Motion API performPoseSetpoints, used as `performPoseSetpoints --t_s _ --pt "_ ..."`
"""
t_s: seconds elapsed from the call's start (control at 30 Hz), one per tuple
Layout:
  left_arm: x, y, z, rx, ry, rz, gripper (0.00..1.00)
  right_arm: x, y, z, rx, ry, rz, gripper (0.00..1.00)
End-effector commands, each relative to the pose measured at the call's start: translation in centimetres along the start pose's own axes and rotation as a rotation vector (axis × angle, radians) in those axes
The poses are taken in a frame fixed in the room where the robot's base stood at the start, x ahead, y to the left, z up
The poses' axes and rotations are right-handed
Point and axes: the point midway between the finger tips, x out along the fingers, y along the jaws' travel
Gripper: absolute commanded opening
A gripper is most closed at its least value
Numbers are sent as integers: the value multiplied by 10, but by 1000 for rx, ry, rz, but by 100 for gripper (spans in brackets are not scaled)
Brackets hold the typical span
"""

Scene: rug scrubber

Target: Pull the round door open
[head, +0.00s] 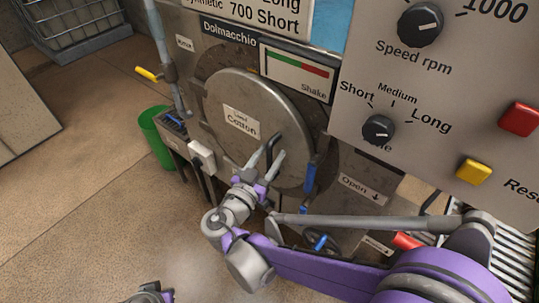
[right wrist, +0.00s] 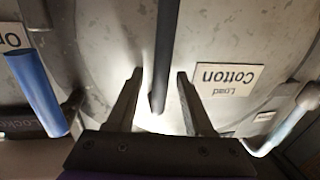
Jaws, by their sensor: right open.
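The round grey metal door (head: 225,95) with a "Cotton" label is on the front of the machine and looks shut. A dark bar handle (head: 270,150) stands out from its lower right part. My right gripper (head: 267,158) is open at this handle. In the right wrist view the dark bar (right wrist: 166,45) runs down between the two spread fingers of the right gripper (right wrist: 160,76), with gaps on both sides. A blue-gripped lever (head: 310,178) is at the door's right edge and also shows in the right wrist view (right wrist: 37,92).
A control panel with knobs (head: 420,25) and buttons juts out at the upper right. A pipe with a yellow handle (head: 147,74) and a green bin (head: 157,135) stand left of the door. The floor (head: 90,190) at the left is mostly clear.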

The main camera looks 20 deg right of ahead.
Motion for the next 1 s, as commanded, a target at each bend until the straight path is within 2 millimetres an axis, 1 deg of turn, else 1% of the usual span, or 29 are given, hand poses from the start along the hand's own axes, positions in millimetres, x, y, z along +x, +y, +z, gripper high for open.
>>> performPoseSetpoints --t_s 0.2,0.27,0.4,0.5,1.0 --pt "0 0 0 0 0 0 0 0 0 0 0 0 0 52" --pt "0 0 0 0 0 0 0 0 0 0 0 0 0 41" --pt "0 0 0 0 0 0 0 0 0 0 0 0 0 16" --pt "0 0 0 0 0 0 0 0 0 0 0 0 0 0" --pt "0 0 0 0 0 0 0 0 0 0 0 0 0 0"
